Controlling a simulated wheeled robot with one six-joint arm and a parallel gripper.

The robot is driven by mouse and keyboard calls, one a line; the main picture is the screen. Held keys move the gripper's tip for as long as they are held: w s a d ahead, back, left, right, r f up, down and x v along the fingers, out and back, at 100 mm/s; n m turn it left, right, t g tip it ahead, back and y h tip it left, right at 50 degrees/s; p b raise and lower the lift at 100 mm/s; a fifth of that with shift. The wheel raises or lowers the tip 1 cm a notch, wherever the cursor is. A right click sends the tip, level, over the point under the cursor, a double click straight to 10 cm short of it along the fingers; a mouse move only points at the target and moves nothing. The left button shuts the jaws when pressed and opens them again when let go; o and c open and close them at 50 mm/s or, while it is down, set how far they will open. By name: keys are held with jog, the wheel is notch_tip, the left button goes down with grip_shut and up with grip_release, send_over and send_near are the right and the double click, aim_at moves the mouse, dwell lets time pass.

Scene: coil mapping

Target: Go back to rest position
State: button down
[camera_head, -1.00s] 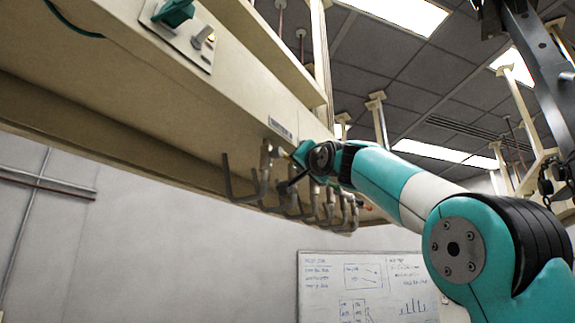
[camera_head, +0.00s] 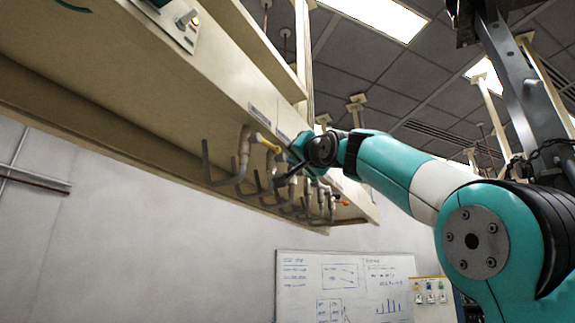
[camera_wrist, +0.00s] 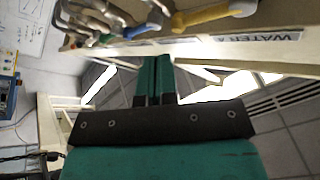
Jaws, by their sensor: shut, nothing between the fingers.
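My gripper (camera_wrist: 154,75) shows in the wrist view as two teal fingers close together with nothing between them. In the head view my teal and white arm (camera_head: 440,187) reaches from the lower right toward the underside of a beige overhead shelf. The wrist end lies in front of the hooked metal pipes there, and the fingers are mostly hidden. I cannot tell whether they touch anything.
Several hooked pipes (camera_head: 243,160) hang along the shelf (camera_head: 130,110), one with a yellow fitting (camera_head: 266,142). The wrist view shows a "WATER" label (camera_wrist: 262,37). A whiteboard (camera_head: 345,285) is on the wall behind. A dark metal post (camera_head: 520,80) stands right.

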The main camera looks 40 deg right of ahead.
jog(key=s+f+b, duration=0.2)
jog(key=s+f, duration=0.1)
jog(key=s, duration=0.2)
jog(key=shift+s+a+f+b, duration=0.25)
jog(key=shift+s+a+b, duration=0.1)
jog(key=shift+s+a, duration=0.05)
jog(key=w+a+f+n+g+y, duration=0.1)
jog(key=a+f+n+g+y, duration=0.3)
jog(key=f, duration=0.6)
jog(key=w+a+f+n+g+y, duration=0.1)
jog(key=w+a+f+g, duration=0.1)
jog(key=a+f, duration=0.6)
jog(key=w+a+f+n+g+y, duration=0.1)
jog(key=a+f+n+g+y, duration=0.15)
jog(key=f, duration=1.05)
jog(key=s+a+f+n+g, duration=0.3)
jog(key=s+f+g, duration=0.1)
jog(key=s+f, duration=0.4)
jog(key=s+a+f+n+g, duration=0.2)
jog(key=s+a+f+g, duration=0.2)
jog(key=s+f, duration=0.4)
jog(key=s+a+f+n+g, duration=0.3)
jog(key=s+f+g, duration=0.2)
jog(key=s+f, duration=0.4)
notch_tip(320, 180, down, 3)
jog(key=shift+a+f+n+y, duration=0.1)
jog(key=shift+a+n+y, duration=0.25)
jog(key=shift+y, duration=0.1)
jog(key=shift+w, duration=0.1)
